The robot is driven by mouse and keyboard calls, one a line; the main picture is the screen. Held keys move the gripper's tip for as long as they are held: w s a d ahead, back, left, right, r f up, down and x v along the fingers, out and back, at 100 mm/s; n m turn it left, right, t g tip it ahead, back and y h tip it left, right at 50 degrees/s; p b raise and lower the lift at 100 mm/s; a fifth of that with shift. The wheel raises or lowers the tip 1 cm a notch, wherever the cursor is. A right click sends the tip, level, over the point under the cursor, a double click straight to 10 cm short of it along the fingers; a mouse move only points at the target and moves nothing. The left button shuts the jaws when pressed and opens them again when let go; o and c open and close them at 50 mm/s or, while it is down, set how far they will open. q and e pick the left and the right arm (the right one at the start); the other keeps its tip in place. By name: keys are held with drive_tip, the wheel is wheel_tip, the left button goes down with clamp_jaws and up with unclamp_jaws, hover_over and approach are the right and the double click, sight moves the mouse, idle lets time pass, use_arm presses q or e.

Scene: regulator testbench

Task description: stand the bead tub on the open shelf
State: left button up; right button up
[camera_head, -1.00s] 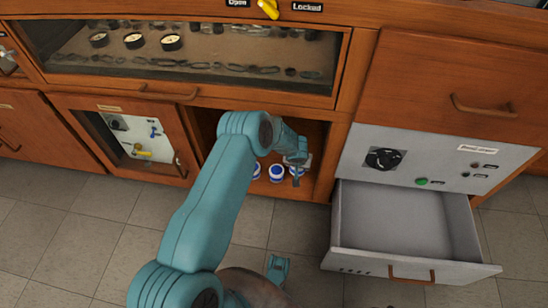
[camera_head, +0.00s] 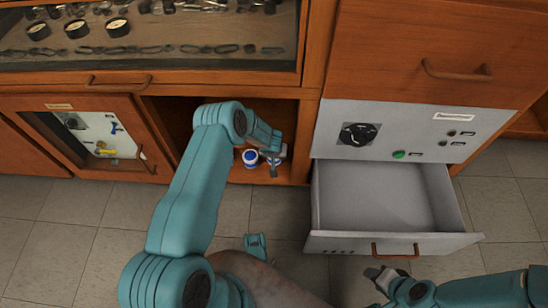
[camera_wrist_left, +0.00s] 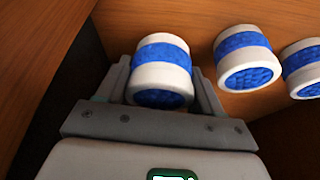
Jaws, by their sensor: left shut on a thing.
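The open shelf (camera_head: 240,175) is a wooden compartment below the glass-fronted case. A white bead tub with a blue band and blue beads (camera_wrist_left: 160,72) is between my left gripper's fingers (camera_wrist_left: 163,88) in the left wrist view. In the head view my left gripper (camera_head: 273,164) reaches into the shelf and partly covers the tub it holds. I cannot tell whether the held tub touches the shelf floor. My right gripper (camera_head: 384,276) is low in front of the drawer, apart from the tubs; its jaw opening is unclear.
Two similar tubs, a nearer one (camera_wrist_left: 248,58) and a farther one (camera_wrist_left: 302,68), stand right of the held tub in the left wrist view. One tub (camera_head: 250,158) shows in the head view. An empty grey drawer (camera_head: 385,195) stands pulled out right of the shelf.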

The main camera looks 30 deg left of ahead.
use_arm(q)
wheel_tip(320, 180, down, 3)
drive_tip(key=shift+f+b, duration=0.1)
drive_tip(key=shift+b, duration=0.25)
drive_tip(key=shift+w, duration=0.1)
use_arm(e)
drive_tip(key=shift+w+d+f, duration=0.2)
drive_tip(key=shift+w+f, duration=0.45)
drive_tip(key=shift+w, duration=0.1)
use_arm(q)
drive_tip(key=shift+f, duration=0.1)
drive_tip(key=o, duration=1.2)
drive_tip(key=p+v, duration=0.5)
drive_tip(key=v, duration=0.7)
drive_tip(key=shift+r, duration=0.25)
use_arm(e)
drive_tip(key=s+r+g, duration=0.1)
drive_tip(key=s+r, duration=0.2)
drive_tip(key=r, duration=0.2)
drive_tip(key=shift+s+a, duration=0.4)
